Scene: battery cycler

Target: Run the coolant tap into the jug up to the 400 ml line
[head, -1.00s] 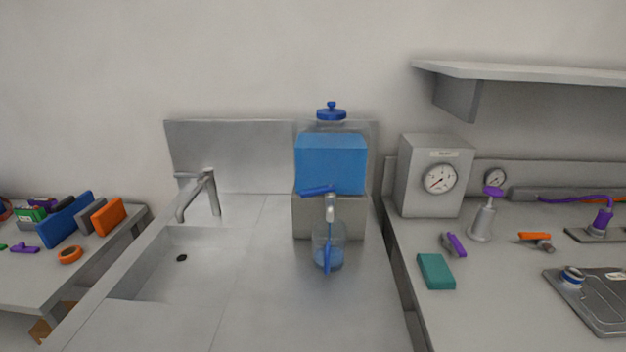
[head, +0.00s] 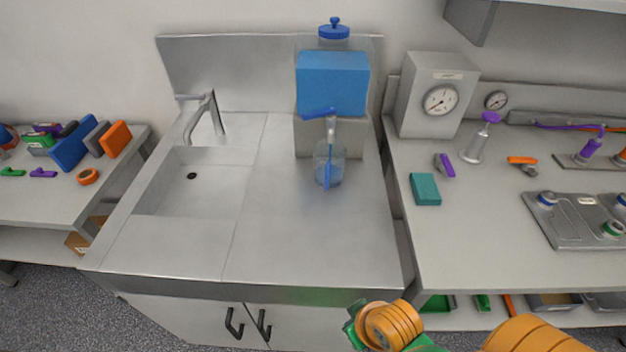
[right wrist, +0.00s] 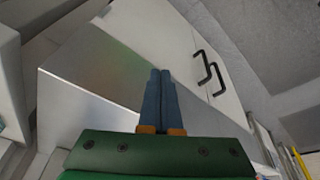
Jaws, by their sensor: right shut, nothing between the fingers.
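The clear jug (head: 338,172) stands upright on the steel counter under the coolant tap (head: 331,130), its blue handle (head: 328,172) facing me. A bluish tint shows low in the jug; its lines and level are too small to read. The tap's blue lever (head: 319,113) points to the left. The tap comes from the blue-filled coolant tank (head: 332,84). My right gripper, seen in the right wrist view (right wrist: 160,74), is shut and empty, its blue fingers together. My right arm is low in front of the counter, well away from the jug. My left gripper is not in view.
A sink (head: 190,195) with a faucet (head: 210,115) lies left of the jug. The counter in front of the jug is clear. A gauge box (head: 430,75), teal block (head: 425,189) and grey tray (head: 575,225) sit on the right bench.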

